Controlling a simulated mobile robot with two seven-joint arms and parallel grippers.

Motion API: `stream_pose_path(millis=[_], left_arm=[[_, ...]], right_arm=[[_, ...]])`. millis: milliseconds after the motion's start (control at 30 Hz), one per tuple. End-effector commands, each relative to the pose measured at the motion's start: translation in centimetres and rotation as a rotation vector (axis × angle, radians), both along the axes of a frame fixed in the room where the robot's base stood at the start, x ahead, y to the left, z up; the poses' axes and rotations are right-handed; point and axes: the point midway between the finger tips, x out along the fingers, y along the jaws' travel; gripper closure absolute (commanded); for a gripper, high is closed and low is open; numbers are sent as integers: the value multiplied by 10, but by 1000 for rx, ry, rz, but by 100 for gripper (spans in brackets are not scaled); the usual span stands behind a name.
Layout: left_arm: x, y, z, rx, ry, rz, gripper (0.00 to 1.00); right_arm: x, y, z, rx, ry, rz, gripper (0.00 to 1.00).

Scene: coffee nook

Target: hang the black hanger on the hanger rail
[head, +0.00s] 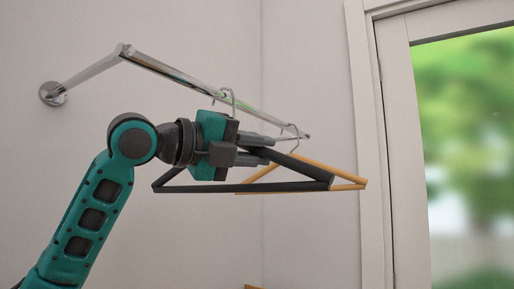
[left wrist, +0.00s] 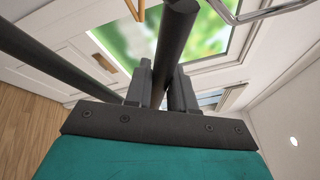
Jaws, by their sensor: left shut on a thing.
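The black hanger (head: 245,187) is held by my left gripper (head: 270,147), which is shut on its sloping upper bar. In the left wrist view the black bar (left wrist: 174,45) runs between the two fingers (left wrist: 160,88). In the head view the hanger's metal hook (head: 233,100) rises behind the gripper and its curved top overlaps the hanger rail (head: 180,75). I cannot tell whether the hook rests on the rail or is only in line with it. The gripper hides part of the hanger and the base of the hook. My right gripper is not in view.
A wooden hanger (head: 349,187) hangs near the rail's far end, just behind the black hanger and partly covered by it. The rail is fixed by a round wall mount (head: 53,94) at the left. A white-framed glass door (head: 395,140) stands at the right.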

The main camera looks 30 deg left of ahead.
Motion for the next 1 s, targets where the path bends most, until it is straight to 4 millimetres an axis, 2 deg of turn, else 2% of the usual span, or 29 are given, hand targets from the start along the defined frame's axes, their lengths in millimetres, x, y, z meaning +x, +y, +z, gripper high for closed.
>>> stream_pose_path(millis=[300, 333, 633, 867, 1000], left_arm=[[0, 0, -1, 0, -2, 0, 100], [0, 0, -1, 0, -2, 0, 74], [0, 0, -1, 0, 0, 0, 46], [0, 0, -1, 0, 1, 0, 46], [-8, 6, -2, 0, 0, 2, 46]], right_arm=[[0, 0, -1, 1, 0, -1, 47], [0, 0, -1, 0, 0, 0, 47], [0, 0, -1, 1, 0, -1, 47], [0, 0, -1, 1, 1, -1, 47], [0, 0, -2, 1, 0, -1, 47]])
